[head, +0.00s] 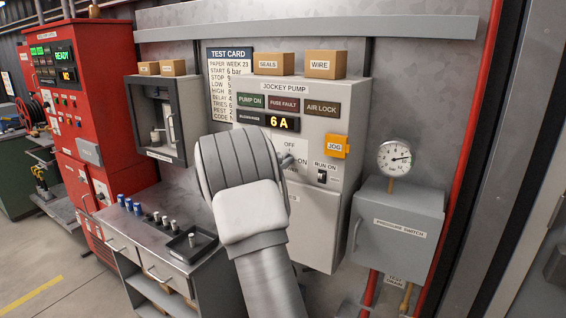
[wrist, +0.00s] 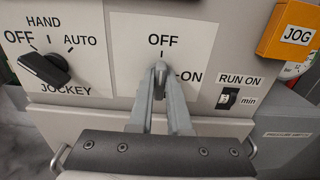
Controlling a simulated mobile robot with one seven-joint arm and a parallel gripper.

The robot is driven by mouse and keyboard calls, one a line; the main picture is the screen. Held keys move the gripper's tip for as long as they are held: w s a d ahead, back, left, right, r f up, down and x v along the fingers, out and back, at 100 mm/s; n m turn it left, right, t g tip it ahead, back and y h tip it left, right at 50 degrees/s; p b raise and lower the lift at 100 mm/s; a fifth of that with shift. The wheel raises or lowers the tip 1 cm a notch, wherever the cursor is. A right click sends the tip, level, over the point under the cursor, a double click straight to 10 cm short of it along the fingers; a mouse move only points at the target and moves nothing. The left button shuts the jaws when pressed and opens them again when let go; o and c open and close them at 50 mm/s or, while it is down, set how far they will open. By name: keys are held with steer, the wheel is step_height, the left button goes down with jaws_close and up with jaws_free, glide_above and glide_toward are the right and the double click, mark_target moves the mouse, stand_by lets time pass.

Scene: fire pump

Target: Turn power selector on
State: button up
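The power selector (wrist: 160,68) is a small grey lever on a white plate, with OFF above it and ON to its lower right. It stands upright, pointing at OFF. My gripper (wrist: 160,90) reaches in from below in the wrist view, its two grey fingers one on each side of the lever and close against it. In the head view my arm covers most of the selector; a bit of my gripper (head: 286,160) shows beside the OFF label on the jockey pump panel (head: 325,115).
Left of the selector is the black HAND/OFF/AUTO jockey knob (wrist: 44,68), pointing at OFF. To the right are the RUN ON switch (wrist: 228,98) and the orange JOG block (wrist: 288,30). A pressure switch box (head: 397,235) with a gauge (head: 394,157) stands further right.

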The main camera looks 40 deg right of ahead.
jaws_close()
steer(key=shift+f+b, duration=0.1)
steer(key=shift+b, duration=0.6)
steer(key=m+b, duration=0.8)
steer(key=b, duration=0.5)
steer(key=m+b, duration=0.9)
steer(key=b, duration=0.4)
steer(key=shift+s+f+m+b, duration=0.15)
steer(key=shift+s+m+b, duration=0.05)
steer(key=shift+m+b, duration=0.1)
steer(key=o, duration=0.6)
jaws_free()
